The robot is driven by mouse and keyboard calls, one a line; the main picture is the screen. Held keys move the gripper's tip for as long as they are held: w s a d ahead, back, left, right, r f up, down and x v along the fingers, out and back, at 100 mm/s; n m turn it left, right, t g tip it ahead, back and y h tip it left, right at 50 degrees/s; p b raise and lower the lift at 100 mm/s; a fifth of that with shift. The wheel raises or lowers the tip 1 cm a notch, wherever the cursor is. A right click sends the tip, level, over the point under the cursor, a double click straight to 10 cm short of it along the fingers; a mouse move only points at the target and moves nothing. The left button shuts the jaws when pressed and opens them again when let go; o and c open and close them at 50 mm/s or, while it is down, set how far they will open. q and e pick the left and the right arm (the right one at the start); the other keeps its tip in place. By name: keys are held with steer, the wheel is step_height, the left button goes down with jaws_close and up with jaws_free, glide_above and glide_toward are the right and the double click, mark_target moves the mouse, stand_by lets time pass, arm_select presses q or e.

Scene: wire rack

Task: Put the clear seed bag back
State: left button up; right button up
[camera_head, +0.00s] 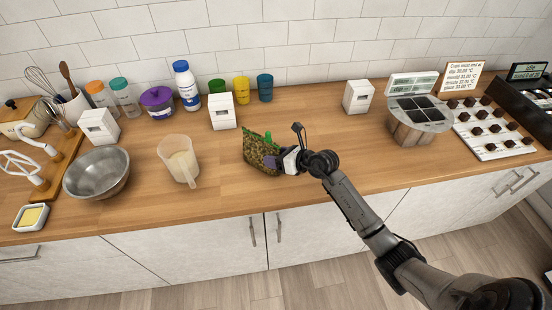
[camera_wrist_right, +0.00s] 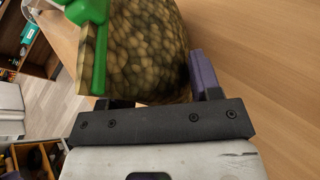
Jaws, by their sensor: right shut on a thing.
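The clear seed bag (camera_head: 259,153), full of brown-green seeds, is near the middle of the counter. A green clip (camera_head: 268,137) shows at its top edge. My right gripper (camera_head: 286,160) is shut on the bag from its right side. In the right wrist view the bag (camera_wrist_right: 145,50) sits between the fingers, with the green clip (camera_wrist_right: 98,50) at the left. I cannot tell whether the bag touches the counter. My left gripper is not in view.
A measuring jug (camera_head: 179,160) and metal bowl (camera_head: 97,173) stand left of the bag. White boxes (camera_head: 222,111), coloured cups (camera_head: 241,90) and bottles (camera_head: 187,86) line the back. A melter (camera_head: 419,125) and chocolate tray (camera_head: 490,140) are at right. The counter (camera_head: 335,125) behind my right gripper is clear.

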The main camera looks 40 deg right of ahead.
steer(key=shift+f, duration=0.3)
steer(key=o, duration=1.4)
